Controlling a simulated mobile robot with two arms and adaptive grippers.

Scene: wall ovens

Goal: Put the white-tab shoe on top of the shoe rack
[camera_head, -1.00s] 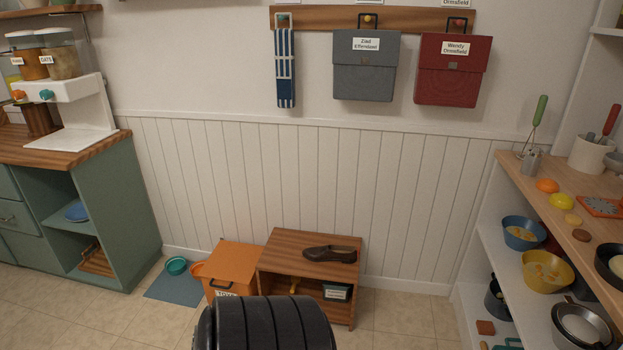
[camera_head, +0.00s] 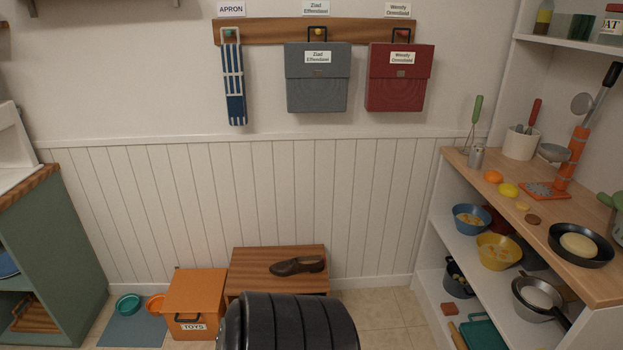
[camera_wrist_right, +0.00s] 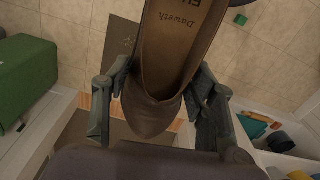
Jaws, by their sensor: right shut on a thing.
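A brown shoe (camera_wrist_right: 152,110) with lettering on its tan insole fills the top middle of the right wrist view. My right gripper (camera_wrist_right: 165,95) is shut on this shoe, one finger on each side near its toe end. No white tab shows on the part in view. The wooden shoe rack (camera_head: 250,256) stands against the panelled wall in the head view. Another dark brown shoe (camera_head: 298,266) lies on its top, toward the right. A black rounded part of mine hides the rack's lower front. My left gripper is not in view.
An orange toys box (camera_head: 195,290) stands left of the rack, beside a blue mat with bowls (camera_head: 128,303). Shelves with pans and bowls (camera_head: 498,252) stand at the right. Bags (camera_head: 318,85) hang above. The rack top's left part is clear.

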